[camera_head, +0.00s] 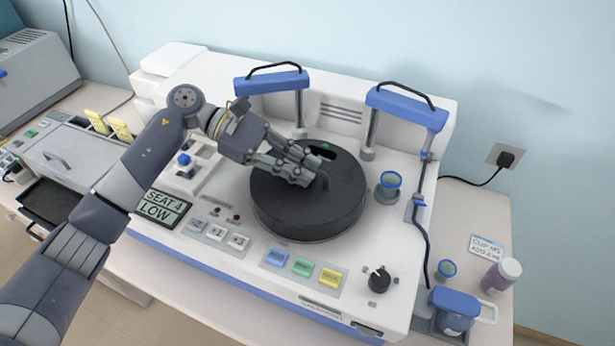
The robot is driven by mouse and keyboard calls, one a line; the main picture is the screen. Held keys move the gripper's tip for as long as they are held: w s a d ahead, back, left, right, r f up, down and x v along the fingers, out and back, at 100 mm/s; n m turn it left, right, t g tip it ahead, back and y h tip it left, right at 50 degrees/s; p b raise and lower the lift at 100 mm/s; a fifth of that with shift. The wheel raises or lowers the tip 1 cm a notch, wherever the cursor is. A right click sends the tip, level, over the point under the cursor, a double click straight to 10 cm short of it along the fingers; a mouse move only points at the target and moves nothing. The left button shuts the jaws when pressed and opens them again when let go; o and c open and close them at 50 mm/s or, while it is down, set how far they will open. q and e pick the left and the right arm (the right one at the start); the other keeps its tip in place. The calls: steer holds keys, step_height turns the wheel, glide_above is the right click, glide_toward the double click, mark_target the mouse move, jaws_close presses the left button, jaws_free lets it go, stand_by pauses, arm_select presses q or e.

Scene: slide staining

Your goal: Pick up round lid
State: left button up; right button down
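The round lid (312,215) is a thick black disc in the middle of the white machine's top. It appears to lie flat, with a dark slot showing near its back edge. My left gripper (312,171) reaches in from the left, and its grey fingers are over the middle of the lid. A small dark bent piece, perhaps part of a handle, shows at the fingertips. The fingers hide most of it, so I cannot tell whether they grip it. My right gripper is not in view.
Two blue-topped posts (271,82) (407,107) with black handles stand behind the lid. A blue-rimmed cup (388,187) is close on its right. Coloured buttons (303,268) and a black knob (379,279) are in front. A blue-lidded jar (455,311) stands at the lower right.

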arm_select(q)
steer(key=shift+c, duration=0.3)
steer(key=shift+a, duration=0.1)
jaws_close()
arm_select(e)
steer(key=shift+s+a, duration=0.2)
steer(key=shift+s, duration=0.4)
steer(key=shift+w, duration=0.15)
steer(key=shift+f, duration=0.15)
